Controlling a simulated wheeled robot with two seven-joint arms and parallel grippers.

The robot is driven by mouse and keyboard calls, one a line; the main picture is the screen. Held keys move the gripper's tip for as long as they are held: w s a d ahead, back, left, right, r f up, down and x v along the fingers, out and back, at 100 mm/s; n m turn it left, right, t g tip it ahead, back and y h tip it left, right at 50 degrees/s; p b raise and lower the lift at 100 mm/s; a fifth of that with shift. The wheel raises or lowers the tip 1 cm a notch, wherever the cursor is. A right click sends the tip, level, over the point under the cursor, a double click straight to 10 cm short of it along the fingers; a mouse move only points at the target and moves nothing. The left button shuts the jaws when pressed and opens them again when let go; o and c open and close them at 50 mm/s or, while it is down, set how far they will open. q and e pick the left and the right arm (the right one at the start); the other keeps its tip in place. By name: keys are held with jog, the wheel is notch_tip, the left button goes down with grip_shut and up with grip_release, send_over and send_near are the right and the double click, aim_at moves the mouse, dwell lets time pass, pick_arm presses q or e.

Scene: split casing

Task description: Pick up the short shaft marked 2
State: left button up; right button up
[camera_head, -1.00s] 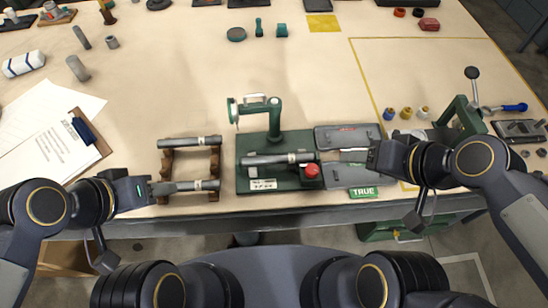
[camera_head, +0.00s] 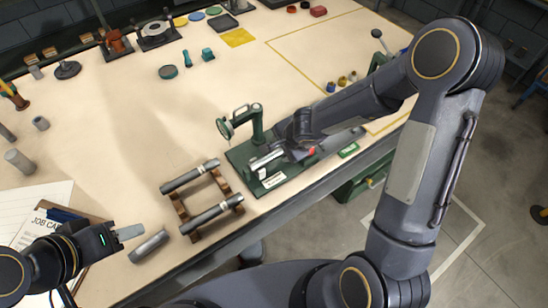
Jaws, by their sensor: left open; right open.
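A short grey shaft (camera_head: 149,246) lies on the table just right of my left gripper (camera_head: 130,233); no number is readable on it. My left gripper is open, with its fingers beside the shaft's upper left end; I cannot tell whether they touch. Two longer grey shafts, an upper one (camera_head: 190,177) and a lower one (camera_head: 211,214), lie across a brown wooden rack (camera_head: 182,207). Another grey shaft (camera_head: 266,160) lies on the green fixture (camera_head: 237,158). My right gripper (camera_head: 299,150) is over the fixture's right side, its fingertips mostly hidden.
A red button (camera_head: 311,151) is by my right gripper. A job card (camera_head: 35,232) on a clipboard lies at the left. Grey cylinders (camera_head: 20,161) stand at the far left. The middle of the table is clear.

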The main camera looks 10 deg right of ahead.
aim_at(277, 152)
jog(key=shift+b+x, duration=0.4)
jog(key=shift+x, duration=0.65)
jog(key=b+x, duration=0.1)
jog(key=x, duration=0.2)
jog(key=b+x, duration=0.1)
jog(key=shift+d+f+b, duration=0.3)
jog(key=shift+w+f, duration=0.1)
jog(key=shift+w, duration=0.05)
grip_shut()
jog(key=shift+r, duration=0.25)
